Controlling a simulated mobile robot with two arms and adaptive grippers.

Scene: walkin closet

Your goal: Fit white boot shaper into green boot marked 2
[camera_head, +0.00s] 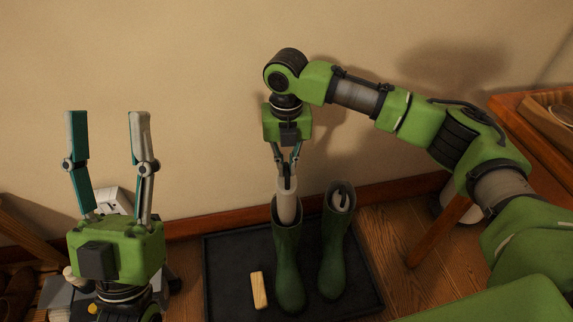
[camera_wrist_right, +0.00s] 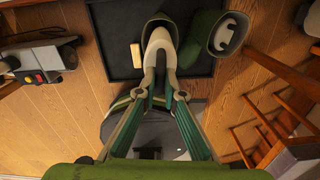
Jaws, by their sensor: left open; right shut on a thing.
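Two green boots stand upright side by side on a black tray (camera_head: 225,262). My right gripper (camera_head: 288,168) is shut on the top of a white boot shaper (camera_head: 287,205), above the left boot (camera_head: 288,265). The shaper's lower part is hidden inside that boot's shaft; its upper part stands out of the opening. The right boot (camera_head: 333,260) has another white shaper (camera_head: 341,198) in its opening. In the right wrist view the held shaper (camera_wrist_right: 159,40) is between my fingertips. I cannot read a mark on either boot. My left gripper (camera_head: 107,120) is open and empty, off to the left.
A light wooden block (camera_head: 259,290) lies on the tray left of the boots. The wall is close behind. A wooden table (camera_head: 500,105) stands at right. Grey equipment (camera_wrist_right: 40,62) lies on the floor left of the tray.

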